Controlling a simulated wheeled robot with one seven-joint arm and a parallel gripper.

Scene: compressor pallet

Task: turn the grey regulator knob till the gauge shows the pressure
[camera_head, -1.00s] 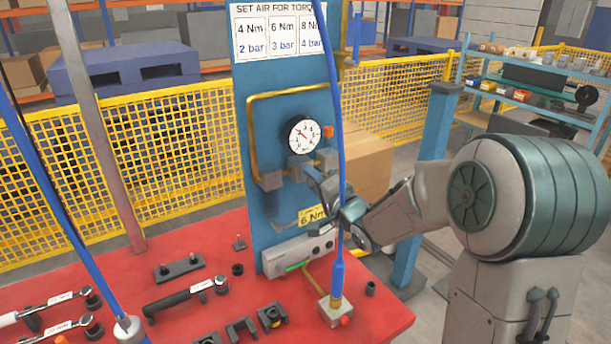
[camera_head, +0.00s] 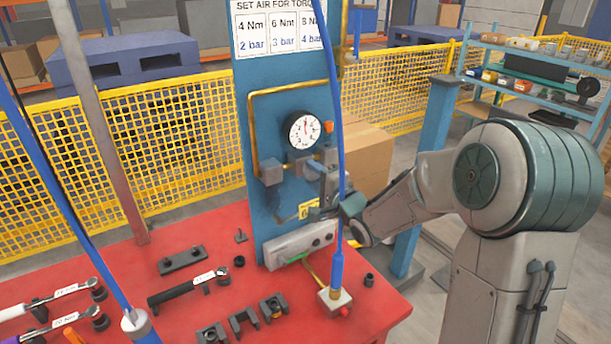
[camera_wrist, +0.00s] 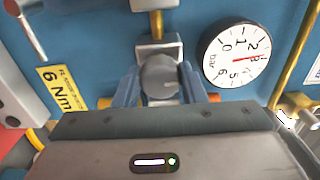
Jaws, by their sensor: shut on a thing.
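The grey regulator knob (camera_wrist: 158,76) sits in the middle of the wrist view, below a square grey fitting (camera_wrist: 158,47). My gripper (camera_wrist: 160,92) is shut on the knob, with one blue finger on each side. In the head view my gripper (camera_head: 322,187) reaches the blue panel from the right and the knob is hard to make out. The round white gauge (camera_wrist: 236,57) is marked in bar; its red needle points close to the 3. The gauge (camera_head: 303,131) also shows in the head view, needle nearly upright.
A sign (camera_head: 277,28) pairs 4 Nm with 2 bar, 6 Nm with 3 bar, 8 Nm with 4 bar. A yellow tag (camera_wrist: 61,90) reads 6 Nm. A blue hose (camera_head: 335,130) hangs before the panel. Wrenches and black fixtures lie on the red table (camera_head: 210,237).

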